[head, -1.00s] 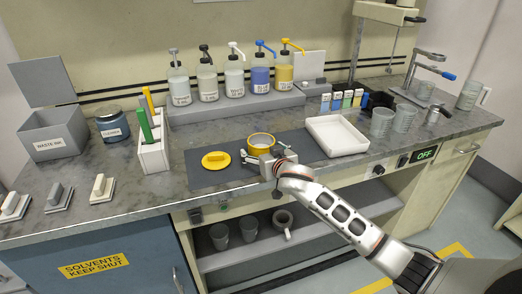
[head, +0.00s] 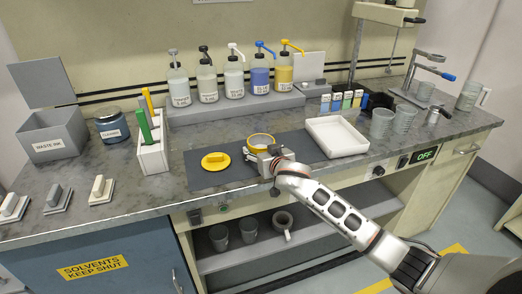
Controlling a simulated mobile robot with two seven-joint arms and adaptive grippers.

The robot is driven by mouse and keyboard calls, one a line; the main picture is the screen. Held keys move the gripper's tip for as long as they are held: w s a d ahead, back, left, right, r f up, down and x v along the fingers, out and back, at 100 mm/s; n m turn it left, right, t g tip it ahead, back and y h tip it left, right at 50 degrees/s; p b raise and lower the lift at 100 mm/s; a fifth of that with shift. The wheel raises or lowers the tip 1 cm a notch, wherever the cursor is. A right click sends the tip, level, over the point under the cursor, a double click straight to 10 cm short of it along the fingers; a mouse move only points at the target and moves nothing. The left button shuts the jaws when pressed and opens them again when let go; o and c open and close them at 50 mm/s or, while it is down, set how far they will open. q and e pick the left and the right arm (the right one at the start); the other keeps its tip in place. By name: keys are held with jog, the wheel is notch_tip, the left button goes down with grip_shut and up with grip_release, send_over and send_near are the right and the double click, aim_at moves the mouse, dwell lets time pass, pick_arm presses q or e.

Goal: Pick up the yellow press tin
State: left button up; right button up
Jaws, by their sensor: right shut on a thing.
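The yellow press tin (head: 261,138) is a short round tin with a yellow rim and an open top, on or just above the dark grey mat (head: 235,178); I cannot tell which. My right gripper (head: 265,152) is at its near side, shut on its wall. The gripper body hides the tin's near right part. A yellow lid with a knob (head: 215,161) lies on the mat to the left of the tin. My left gripper is not in view.
A white tray (head: 337,150) stands close on the right. A raised grey shelf with several pump bottles (head: 234,78) is behind. A white holder with green and yellow-handled tools (head: 153,156) stands left. Grey cups (head: 381,123) stand at right.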

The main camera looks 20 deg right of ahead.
notch_tip(320, 180, up, 20)
jog(key=p, duration=0.3)
jog(key=shift+o, duration=0.6)
